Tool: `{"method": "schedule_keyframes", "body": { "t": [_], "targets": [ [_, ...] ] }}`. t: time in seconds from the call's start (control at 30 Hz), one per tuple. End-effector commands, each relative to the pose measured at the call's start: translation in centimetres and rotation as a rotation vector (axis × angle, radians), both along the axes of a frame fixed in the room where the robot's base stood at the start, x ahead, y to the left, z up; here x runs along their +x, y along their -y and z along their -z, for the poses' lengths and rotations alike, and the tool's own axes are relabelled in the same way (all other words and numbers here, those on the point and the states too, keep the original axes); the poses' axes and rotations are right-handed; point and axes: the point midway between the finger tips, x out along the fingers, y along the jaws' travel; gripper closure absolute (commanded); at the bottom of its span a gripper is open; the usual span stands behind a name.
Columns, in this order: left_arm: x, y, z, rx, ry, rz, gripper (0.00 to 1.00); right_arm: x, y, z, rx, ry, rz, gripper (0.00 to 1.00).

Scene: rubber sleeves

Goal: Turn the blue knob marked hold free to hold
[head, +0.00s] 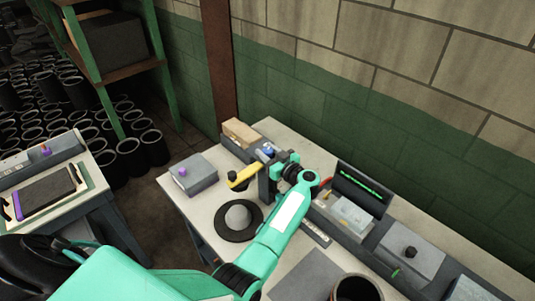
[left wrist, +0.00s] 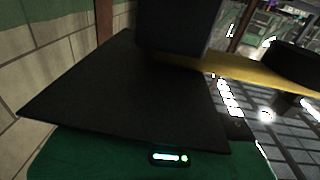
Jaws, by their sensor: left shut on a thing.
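The blue knob (head: 265,151) shows as a small blue patch behind the yellow lever on the workbench. My left gripper (head: 272,160) is at it, shut on it as far as I can see. The fingers and wrist cover most of the knob, and its marking and pointer position cannot be read. In the left wrist view a large dark plate-like shape fills the middle and the knob does not show. My right gripper is not in view.
A yellow lever (head: 243,177) sticks out left of my wrist, above a grey cone on a dark disc (head: 238,219). A grey box with a purple button (head: 194,176) stands left. A dark display with green text (head: 361,190) stands right. A cardboard-coloured box (head: 241,132) is behind.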

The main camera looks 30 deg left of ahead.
Motion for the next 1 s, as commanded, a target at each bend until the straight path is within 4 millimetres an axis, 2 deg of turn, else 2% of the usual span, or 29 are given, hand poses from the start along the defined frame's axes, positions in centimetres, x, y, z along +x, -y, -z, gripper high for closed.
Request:
{"method": "schedule_keyframes", "body": {
  "t": [0.2,0.73,0.77,0.83,0.87,1.0],
  "targets": [
    [-0.01,0.07,0.29,-0.003,-0.003,-0.067,0.87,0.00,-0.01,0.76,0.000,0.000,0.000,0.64],
    [-0.04,-0.01,0.17,-0.002,-0.003,-0.090,0.87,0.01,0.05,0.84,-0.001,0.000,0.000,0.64],
    [-0.04,-0.02,0.17,-0.002,-0.003,-0.090,0.60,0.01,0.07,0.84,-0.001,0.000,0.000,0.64],
    [-0.04,-0.02,0.16,-0.002,-0.003,-0.090,0.46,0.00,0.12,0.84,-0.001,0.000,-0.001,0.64],
    [-0.03,-0.03,0.14,-0.002,-0.003,-0.090,0.44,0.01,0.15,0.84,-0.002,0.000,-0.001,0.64],
    [-0.02,-0.03,0.09,-0.001,-0.002,-0.090,0.44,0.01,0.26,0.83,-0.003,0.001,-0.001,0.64]
  ]
}}
